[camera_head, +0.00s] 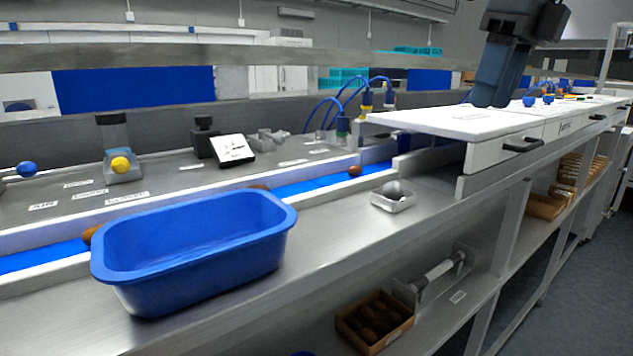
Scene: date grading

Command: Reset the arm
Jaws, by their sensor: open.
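My gripper (492,78) hangs at the upper right of the head view, pointing down over the white worktop (455,122). It is open, and I see nothing held in it. It is seen from the side, so the gap between its fingers is hidden. It looks apart from everything on the counter.
A blue tub (200,285) stands at the front left of the steel counter (345,225), beside a blue conveyor (335,182) carrying brown dates (355,170). Drawer handles (522,145) stick out under the worktop.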

